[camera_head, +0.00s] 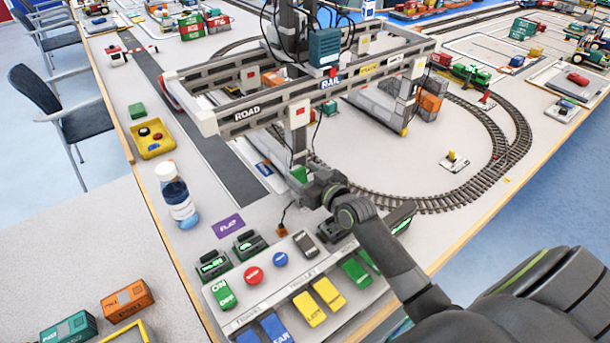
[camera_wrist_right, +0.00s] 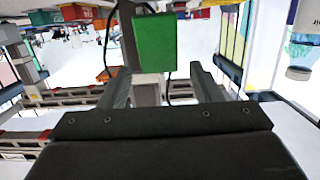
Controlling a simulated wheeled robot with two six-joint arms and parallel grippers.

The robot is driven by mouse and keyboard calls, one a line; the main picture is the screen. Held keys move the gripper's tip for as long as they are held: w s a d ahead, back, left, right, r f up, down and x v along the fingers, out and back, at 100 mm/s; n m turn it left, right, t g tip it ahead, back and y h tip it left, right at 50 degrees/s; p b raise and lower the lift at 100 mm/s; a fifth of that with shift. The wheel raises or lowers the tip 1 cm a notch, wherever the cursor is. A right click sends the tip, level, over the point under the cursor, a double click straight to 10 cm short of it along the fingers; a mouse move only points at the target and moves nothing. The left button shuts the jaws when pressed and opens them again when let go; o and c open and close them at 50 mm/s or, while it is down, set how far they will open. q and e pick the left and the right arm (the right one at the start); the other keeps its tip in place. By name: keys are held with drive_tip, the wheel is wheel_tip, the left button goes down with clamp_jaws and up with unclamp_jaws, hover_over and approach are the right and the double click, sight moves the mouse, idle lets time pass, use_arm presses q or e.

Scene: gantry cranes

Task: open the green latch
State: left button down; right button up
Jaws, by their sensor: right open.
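The green latch (camera_head: 299,174) is a small green block low on the front leg of the gantry crane (camera_head: 300,139). It is partly hidden behind my right gripper (camera_head: 312,184) in the head view. In the right wrist view the green latch (camera_wrist_right: 155,42) shows as a green rectangle in front of a grey post. It lies just beyond the open fingers of my right gripper (camera_wrist_right: 162,80), between their two lines. I see no contact between fingers and latch. My left gripper is not in view.
A control panel (camera_head: 236,322) with coloured levers and buttons lies below my right arm. A water bottle (camera_head: 176,197) and a purple card (camera_head: 228,224) are to the left. A curved toy track (camera_head: 440,203) runs to the right. Black cables hang from the crane.

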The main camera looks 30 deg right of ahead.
wheel_tip(320, 180, up, 10)
drive_tip(key=p, duration=0.1)
drive_tip(key=shift+f, duration=0.2)
drive_tip(key=shift+f, duration=0.1)
idle(0.4)
